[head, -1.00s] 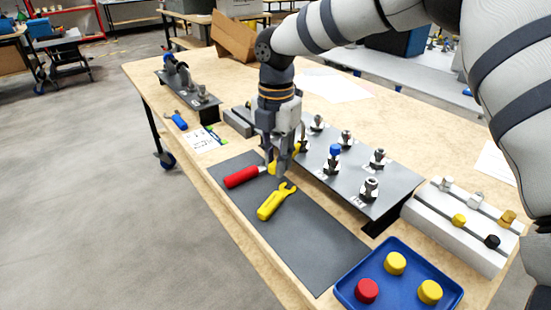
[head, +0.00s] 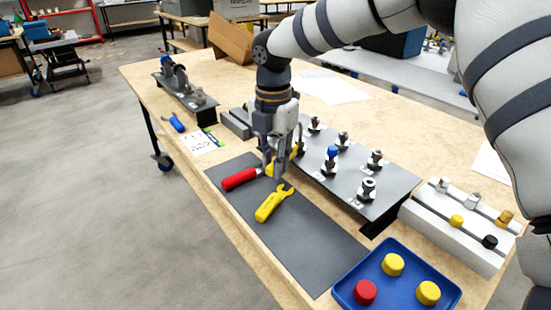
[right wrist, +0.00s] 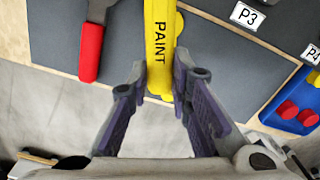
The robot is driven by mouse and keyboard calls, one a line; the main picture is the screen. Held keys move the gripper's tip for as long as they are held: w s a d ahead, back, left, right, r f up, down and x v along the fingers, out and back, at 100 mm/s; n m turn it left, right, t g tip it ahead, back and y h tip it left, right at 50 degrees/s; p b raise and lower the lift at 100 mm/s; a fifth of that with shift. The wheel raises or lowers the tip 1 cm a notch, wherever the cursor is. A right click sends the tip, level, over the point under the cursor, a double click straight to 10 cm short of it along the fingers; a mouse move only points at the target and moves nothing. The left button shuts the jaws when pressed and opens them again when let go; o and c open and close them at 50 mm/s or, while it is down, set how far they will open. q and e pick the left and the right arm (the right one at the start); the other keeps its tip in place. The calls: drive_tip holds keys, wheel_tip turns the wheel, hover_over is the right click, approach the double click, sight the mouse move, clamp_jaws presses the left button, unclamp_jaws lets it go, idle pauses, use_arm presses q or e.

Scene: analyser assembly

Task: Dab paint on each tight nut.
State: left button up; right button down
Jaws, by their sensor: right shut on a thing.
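My right gripper (head: 279,170) is low over the back edge of the dark mat, shut on a yellow paint marker (right wrist: 160,40) printed "PAINT". In the head view the marker (head: 298,150) is mostly hidden behind the fingers. In the right wrist view it lies between the fingertips (right wrist: 160,88). Several nuts on upright bolts stand on the grey plate (head: 395,189), including a front right one (head: 368,189), a right one (head: 375,160) and a back one (head: 343,140). One bolt has a blue top (head: 333,153). How tight any nut is cannot be seen. My left gripper is out of view.
A red-handled tool (head: 240,178) and a yellow wrench (head: 272,203) lie on the dark mat (head: 310,250). A blue tray (head: 395,299) holds red and yellow caps. A white rack (head: 450,240) stands at right. A blue-handled tool (head: 177,122) lies at left.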

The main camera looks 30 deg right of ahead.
drive_tip(key=shift+s+a+r, duration=0.3)
drive_tip(key=shift+s+a, duration=0.05)
drive_tip(key=shift+a, duration=0.35)
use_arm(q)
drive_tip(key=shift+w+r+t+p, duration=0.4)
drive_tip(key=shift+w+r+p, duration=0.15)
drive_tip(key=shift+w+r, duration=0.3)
use_arm(e)
wheel_tip(320, 180, up, 10)
drive_tip(key=s+a, duration=0.1)
drive_tip(key=a, duration=0.1)
drive_tip(key=shift+s+a+f, duration=0.15)
drive_tip(key=shift+s+a, duration=0.1)
drive_tip(key=shift+a, duration=0.1)
